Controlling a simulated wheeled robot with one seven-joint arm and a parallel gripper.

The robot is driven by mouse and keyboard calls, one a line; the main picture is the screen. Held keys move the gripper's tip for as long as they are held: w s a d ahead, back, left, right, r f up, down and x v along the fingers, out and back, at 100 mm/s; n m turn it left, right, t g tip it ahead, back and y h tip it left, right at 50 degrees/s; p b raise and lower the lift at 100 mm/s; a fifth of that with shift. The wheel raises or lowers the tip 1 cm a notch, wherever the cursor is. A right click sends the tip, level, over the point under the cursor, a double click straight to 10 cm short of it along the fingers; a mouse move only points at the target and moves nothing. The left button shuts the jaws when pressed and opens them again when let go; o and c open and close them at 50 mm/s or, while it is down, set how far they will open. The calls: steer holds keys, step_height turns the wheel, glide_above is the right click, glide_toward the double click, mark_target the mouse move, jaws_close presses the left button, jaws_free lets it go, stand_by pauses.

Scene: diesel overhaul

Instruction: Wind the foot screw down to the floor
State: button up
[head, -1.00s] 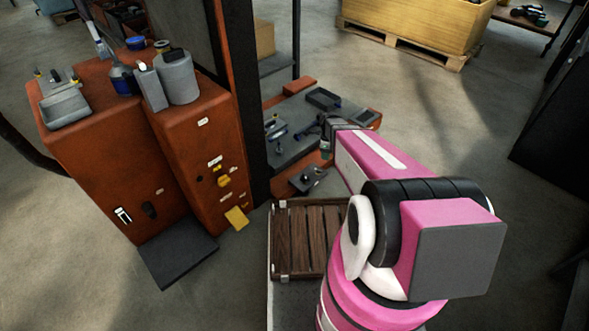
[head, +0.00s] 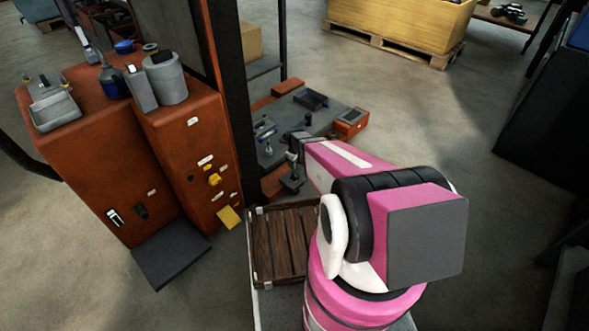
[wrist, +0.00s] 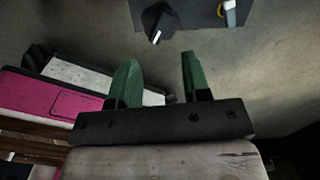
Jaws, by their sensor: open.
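My gripper shows in the wrist view (wrist: 160,60) as two green fingers, apart with nothing between them. Beyond them, near the top edge, a black knob-like part (wrist: 157,20) stands at the edge of a dark grey plate (wrist: 195,12). I cannot tell for sure whether this is the foot screw. In the head view my gripper (head: 293,160) is small and partly hidden by my pink arm. It is close to a small dark block (head: 292,185) at the near edge of a low grey-topped machine bed (head: 325,122). No contact can be made out.
A tall orange cabinet (head: 110,165) stands at the left, with cans and a tray on top. A black post (head: 232,90) rises beside the bed. A slatted wooden deck (head: 283,245) lies in front. Open floor (head: 420,120) extends to the right. A yellow crate (head: 400,22) stands behind.

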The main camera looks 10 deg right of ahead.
mark_target(295, 174)
steer(key=n, duration=0.3)
steer(key=shift+f, duration=0.2)
steer(key=n, duration=0.4)
steer(key=shift+f+n, duration=0.2)
steer(key=shift+n, duration=0.1)
steer(key=n, duration=0.4)
steer(key=shift+f, duration=0.2)
steer(key=n, duration=0.3)
steer(key=shift+f, duration=0.15)
steer(key=n, duration=0.6)
steer(key=shift+f+n, duration=0.25)
steer(key=shift+n, duration=0.15)
steer(key=n, duration=0.4)
steer(key=shift+f, duration=0.2)
steer(key=n, duration=0.3)
steer(key=shift+f, duration=0.95)
steer(key=shift+f, duration=0.1)
